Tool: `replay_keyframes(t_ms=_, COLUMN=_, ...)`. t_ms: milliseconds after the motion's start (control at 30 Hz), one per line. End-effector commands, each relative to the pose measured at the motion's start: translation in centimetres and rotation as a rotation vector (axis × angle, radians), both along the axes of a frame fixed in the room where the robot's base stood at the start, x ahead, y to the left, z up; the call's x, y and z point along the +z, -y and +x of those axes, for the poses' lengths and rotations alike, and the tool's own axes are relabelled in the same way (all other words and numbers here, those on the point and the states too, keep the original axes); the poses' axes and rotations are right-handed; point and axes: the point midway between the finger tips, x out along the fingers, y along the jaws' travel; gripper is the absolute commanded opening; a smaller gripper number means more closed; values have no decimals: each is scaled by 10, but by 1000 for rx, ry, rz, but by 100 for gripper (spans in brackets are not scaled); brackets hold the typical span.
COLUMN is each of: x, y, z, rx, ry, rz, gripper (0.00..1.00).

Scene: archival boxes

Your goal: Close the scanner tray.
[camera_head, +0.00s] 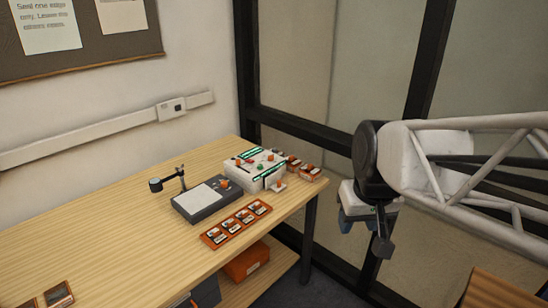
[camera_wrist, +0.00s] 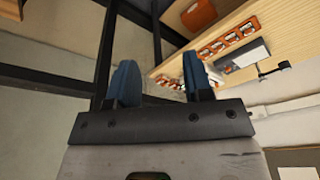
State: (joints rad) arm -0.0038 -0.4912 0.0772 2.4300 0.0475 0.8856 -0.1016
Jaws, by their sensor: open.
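The white scanner-like box (camera_head: 256,168) with coloured buttons stands near the right end of the wooden table. A small pale tray-like part (camera_head: 278,185) juts out from its front right side; how far it is open is too small to tell. My gripper (camera_head: 365,225) is open and empty. It hangs in the air off the table's right end, well apart from the box. In the wrist view, my gripper's two blue fingers (camera_wrist: 160,75) are spread, and the box (camera_wrist: 171,79) is partly hidden behind the right finger.
A dark grey flat device (camera_head: 200,207) with a white sheet and a small post stands left of the box. An orange strip of cards (camera_head: 236,224) lies in front. More orange items (camera_head: 305,170) lie behind the box. An orange bin (camera_head: 246,262) sits on the lower shelf.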

Motion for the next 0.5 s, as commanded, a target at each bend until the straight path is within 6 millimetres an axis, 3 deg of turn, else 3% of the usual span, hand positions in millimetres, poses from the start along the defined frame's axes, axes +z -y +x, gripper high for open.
replay_keyframes(t_ms=500, x=-2, y=-19, z=124, rx=138, ry=21, rz=28, gripper=46)
